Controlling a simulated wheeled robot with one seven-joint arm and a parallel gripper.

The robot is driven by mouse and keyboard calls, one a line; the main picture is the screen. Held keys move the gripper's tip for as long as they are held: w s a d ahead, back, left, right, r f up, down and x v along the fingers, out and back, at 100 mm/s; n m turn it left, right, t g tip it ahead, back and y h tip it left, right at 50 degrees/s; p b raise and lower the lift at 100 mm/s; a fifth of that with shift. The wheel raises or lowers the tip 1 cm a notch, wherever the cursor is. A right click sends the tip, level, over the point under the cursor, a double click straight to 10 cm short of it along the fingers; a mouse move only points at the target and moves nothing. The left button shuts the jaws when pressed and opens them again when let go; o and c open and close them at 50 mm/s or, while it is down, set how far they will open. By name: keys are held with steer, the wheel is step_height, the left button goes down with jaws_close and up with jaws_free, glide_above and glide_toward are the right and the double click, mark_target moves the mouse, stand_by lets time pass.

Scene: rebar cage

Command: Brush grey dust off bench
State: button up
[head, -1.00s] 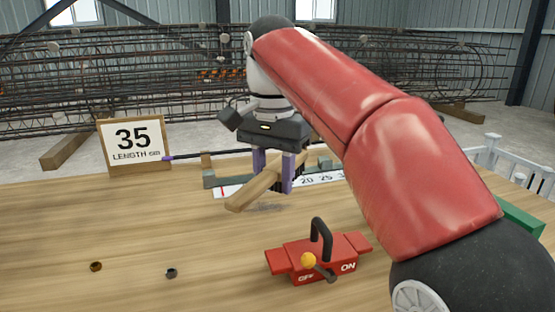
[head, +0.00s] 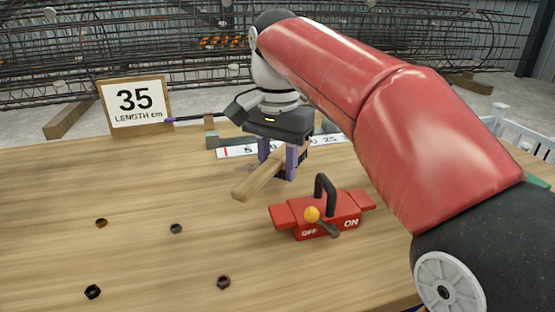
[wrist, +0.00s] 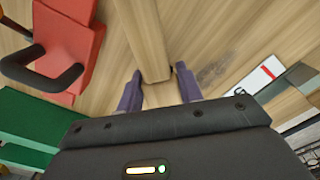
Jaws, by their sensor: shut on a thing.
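My gripper (head: 277,168) is shut on a wooden-handled brush (head: 257,184), just above or at the bench (head: 130,210); I cannot tell whether the brush touches it. Dark bristles show beside the purple fingers. In the wrist view, the brush handle (wrist: 147,45) runs up from between the fingertips (wrist: 158,72). A faint grey dust patch (wrist: 212,72) lies on the bench just right of the fingers in that view.
A red switch box (head: 322,215) with a black handle stands close in front of the brush. A ruler strip (head: 238,152) lies behind the gripper. A sign reading 35 (head: 137,100) stands at the back left. Several nuts (head: 223,282) lie on the otherwise clear left side.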

steer(key=shift+f+b, duration=0.6)
steer(key=shift+f, duration=0.3)
stand_by(0.5)
